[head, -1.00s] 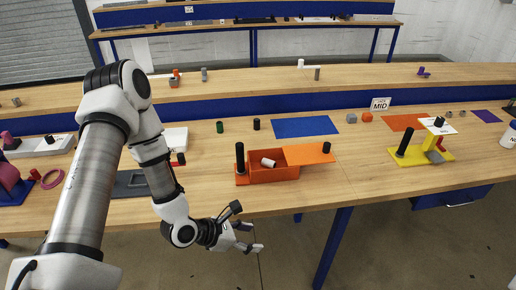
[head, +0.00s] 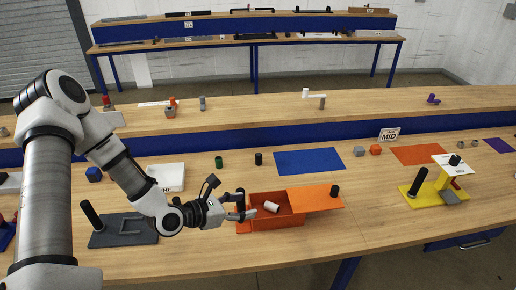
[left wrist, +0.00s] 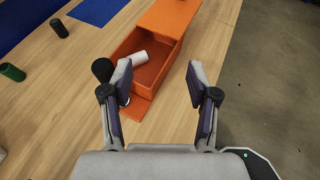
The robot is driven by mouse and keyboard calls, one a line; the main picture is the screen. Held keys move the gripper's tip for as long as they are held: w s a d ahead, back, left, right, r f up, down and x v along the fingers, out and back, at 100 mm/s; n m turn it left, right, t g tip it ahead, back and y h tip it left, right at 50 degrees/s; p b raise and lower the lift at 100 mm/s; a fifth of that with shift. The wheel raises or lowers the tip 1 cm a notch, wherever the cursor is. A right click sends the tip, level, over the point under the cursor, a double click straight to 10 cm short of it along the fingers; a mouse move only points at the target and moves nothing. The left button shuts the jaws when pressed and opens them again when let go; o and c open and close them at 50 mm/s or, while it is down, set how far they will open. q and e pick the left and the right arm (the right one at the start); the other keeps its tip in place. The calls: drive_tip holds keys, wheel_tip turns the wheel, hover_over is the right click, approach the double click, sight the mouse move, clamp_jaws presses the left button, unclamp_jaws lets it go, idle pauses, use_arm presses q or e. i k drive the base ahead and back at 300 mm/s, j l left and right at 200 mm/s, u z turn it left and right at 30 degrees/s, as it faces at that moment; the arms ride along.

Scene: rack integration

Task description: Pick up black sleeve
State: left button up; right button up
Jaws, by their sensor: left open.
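A short black cylinder (head: 258,158), which may be the black sleeve, stands upright on the table behind the orange box (head: 278,222). It also shows at the upper left of the left wrist view (left wrist: 60,27). A taller black post (left wrist: 102,70) stands at the box's near end, partly hidden by a finger. Another small black cylinder (head: 335,190) is on the orange lid (head: 318,199). My left gripper (head: 247,205) is open and empty beside the left end of the box, its fingers spread in the left wrist view (left wrist: 160,75). My right gripper is not visible.
A green cylinder (head: 219,162) stands left of the short black one, and a blue mat (head: 309,161) lies to its right. A white cylinder (head: 271,207) lies in the box. A grey plate with a black post (head: 92,215) is at left, a yellow stand (head: 405,196) at right.

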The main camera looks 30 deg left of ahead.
sight(258, 156)
drive_tip(key=i+j, duration=0.85)
drive_tip(key=i, duration=0.05)
